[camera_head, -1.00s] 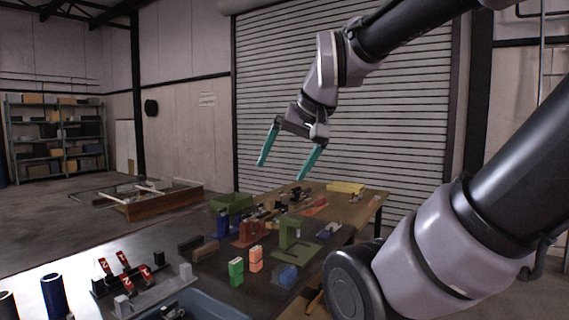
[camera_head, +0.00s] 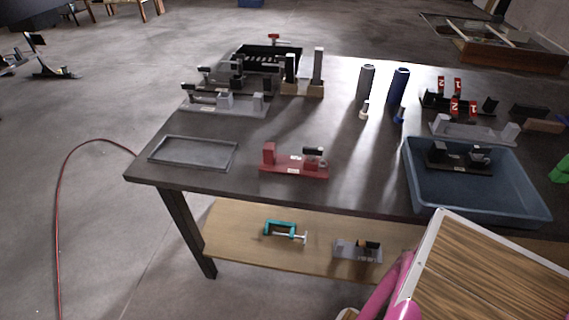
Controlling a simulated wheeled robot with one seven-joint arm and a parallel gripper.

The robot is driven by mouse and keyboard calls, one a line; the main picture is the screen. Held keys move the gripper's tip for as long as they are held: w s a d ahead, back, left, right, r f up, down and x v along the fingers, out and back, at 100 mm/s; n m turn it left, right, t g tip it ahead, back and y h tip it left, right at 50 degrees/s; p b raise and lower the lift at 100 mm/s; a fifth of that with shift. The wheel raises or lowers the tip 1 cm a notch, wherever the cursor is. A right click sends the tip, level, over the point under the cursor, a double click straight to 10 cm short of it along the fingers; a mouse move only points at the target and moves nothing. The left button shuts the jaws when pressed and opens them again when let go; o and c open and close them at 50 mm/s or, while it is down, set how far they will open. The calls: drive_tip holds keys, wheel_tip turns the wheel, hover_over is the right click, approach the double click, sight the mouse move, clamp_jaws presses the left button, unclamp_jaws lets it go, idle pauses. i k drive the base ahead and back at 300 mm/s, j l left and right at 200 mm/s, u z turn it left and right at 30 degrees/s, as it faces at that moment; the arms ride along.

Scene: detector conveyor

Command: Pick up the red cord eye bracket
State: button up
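A red bracket (camera_head: 293,170) stands on the dark table (camera_head: 210,124) near its front edge, left of the blue bin. It has a flat red base with a pale label, an upright red block at its left end and a grey and dark fitting at its right end. It looks like the cord eye bracket, though the eye is too small to make out. Nothing covers it. My gripper is not in view now.
An empty grey tray (camera_head: 193,152) lies left of the bracket and a blue bin (camera_head: 541,204) stands right. A lower shelf (camera_head: 318,258) holds a teal clamp (camera_head: 281,228). A wood-topped pink-framed object (camera_head: 500,272) blocks the lower right.

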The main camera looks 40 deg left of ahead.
sight(271, 162)
drive_tip(key=u, duration=1.75)
